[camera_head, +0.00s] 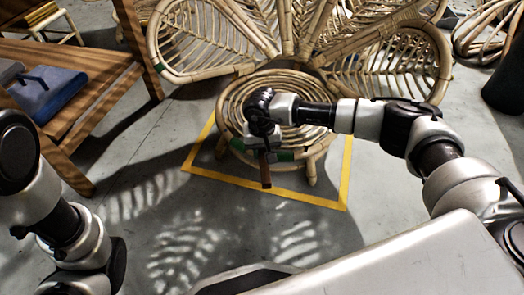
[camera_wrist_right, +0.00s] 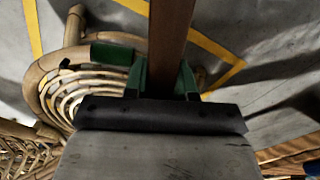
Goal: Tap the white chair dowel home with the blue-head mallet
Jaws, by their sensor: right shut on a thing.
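My right gripper (camera_head: 268,152) is over the front of the round rattan seat (camera_head: 300,82). In the right wrist view its green fingers (camera_wrist_right: 162,82) are shut on a brown wooden handle (camera_wrist_right: 170,35), which runs out of the top of that view. In the head view the handle (camera_head: 265,176) points down below the fingers. No blue mallet head shows on it in either view. The seat also shows in the right wrist view (camera_wrist_right: 48,85), with a green band on its rim. I cannot make out the white dowel. My left gripper is outside the views.
A yellow floor outline (camera_head: 270,192) surrounds the seat. A wooden bench (camera_head: 105,68) with a blue case (camera_head: 48,95) stands at the left. Woven rattan panels (camera_head: 205,40) rise behind the seat. A black cylinder (camera_head: 507,85) stands at the right. The floor in front is clear.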

